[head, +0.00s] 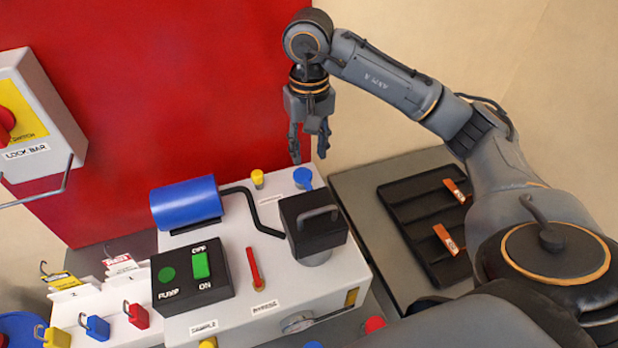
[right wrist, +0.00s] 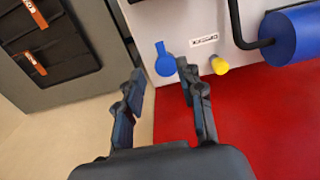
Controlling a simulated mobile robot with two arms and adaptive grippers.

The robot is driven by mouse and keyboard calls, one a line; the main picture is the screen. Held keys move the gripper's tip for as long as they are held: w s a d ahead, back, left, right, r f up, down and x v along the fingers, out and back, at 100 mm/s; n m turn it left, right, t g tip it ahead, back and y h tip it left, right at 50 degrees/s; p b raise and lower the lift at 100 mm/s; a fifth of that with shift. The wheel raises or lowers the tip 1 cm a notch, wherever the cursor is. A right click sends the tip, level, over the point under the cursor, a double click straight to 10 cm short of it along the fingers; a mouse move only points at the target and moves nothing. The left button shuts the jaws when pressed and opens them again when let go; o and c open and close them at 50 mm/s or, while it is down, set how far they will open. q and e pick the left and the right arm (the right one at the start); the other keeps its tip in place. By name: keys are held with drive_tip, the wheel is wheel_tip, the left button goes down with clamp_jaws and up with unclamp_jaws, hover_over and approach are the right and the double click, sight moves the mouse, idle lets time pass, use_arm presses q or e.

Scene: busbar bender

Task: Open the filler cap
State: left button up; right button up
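A blue round cap with a small tab (head: 303,176) sits at the back right corner of the grey machine's top; it also shows in the right wrist view (right wrist: 165,62). A yellow knob (head: 257,178) stands to its left, also in the right wrist view (right wrist: 219,65). A label lies near them, too small to read, so which one is the filler cap is not certain. My right gripper (head: 309,157) points down above the blue cap. In the right wrist view its open fingers (right wrist: 162,76) are empty, with the blue cap just beyond the tips. My left gripper is not in view.
The machine (head: 290,300) carries a blue cylinder (head: 185,203), a black hose, a black handled block (head: 312,222), a red lever (head: 254,268) and a pump switch box (head: 192,278). A red panel (head: 180,90) stands behind. A black tray (head: 425,225) lies at right.

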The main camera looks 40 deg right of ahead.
sight(309, 187)
wheel_tip(309, 187, down, 8)
drive_tip(key=shift+d+f+p, duration=0.1)
drive_tip(key=shift+f+p, duration=0.15)
drive_tip(key=shift+p, duration=0.85)
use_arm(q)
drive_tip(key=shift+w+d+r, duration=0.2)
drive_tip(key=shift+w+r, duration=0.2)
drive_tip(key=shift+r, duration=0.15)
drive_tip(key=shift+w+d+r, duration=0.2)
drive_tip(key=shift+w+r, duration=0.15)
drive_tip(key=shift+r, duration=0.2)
use_arm(e)
drive_tip(key=shift+w+f, duration=0.1)
drive_tip(key=shift+f, duration=0.3)
clamp_jaws()
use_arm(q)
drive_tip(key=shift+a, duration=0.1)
